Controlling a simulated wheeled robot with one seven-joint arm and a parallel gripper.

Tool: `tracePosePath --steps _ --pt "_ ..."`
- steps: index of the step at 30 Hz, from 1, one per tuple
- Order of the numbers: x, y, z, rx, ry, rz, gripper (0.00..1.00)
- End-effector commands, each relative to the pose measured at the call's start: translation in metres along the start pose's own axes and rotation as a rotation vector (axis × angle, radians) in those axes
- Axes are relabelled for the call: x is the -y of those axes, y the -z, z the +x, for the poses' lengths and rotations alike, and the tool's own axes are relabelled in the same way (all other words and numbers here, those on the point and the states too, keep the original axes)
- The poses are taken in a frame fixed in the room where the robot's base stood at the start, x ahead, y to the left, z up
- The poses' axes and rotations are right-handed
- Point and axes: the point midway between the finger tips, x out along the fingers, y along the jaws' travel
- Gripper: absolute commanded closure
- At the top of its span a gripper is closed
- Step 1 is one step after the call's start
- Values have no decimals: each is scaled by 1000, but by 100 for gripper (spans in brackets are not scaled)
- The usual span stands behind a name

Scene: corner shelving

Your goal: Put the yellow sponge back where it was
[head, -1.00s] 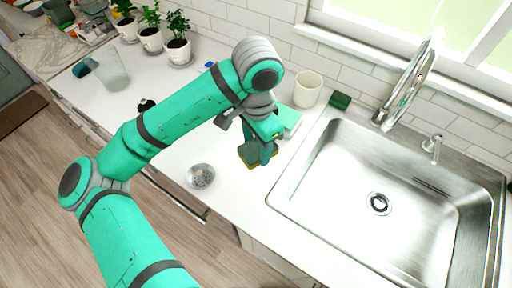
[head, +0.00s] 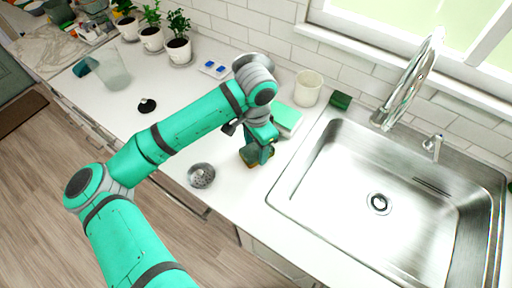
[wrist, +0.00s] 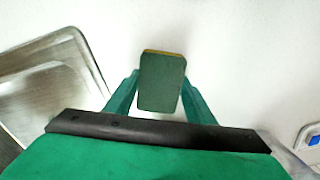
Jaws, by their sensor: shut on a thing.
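My gripper (head: 259,150) is shut on the yellow sponge (wrist: 162,84), which has a dark green face and a thin yellow edge in the wrist view. In that view the sponge stands between the two green fingers, over white counter. In the head view the held sponge (head: 248,157) is low over the counter, left of the sink, partly hidden by the fingers. I cannot tell whether it touches the counter.
The steel sink (head: 345,215) is to the right. A dark green sponge (head: 340,101) and a white cup (head: 307,88) stand behind. A teal-and-white block (head: 287,119) lies close behind my gripper. A metal strainer (head: 201,175) is at front left; the counter between it and the sink is clear.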

Motion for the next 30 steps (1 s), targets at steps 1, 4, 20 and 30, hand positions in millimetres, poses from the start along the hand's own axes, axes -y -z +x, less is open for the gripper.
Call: tracePosePath --steps 1,4,20,30 --pt "0 0 0 0 0 0 74" --pt "0 0 1 0 -1 0 74" --pt "0 0 0 0 1 0 32" --pt "0 1 -55 -2 3 0 32"
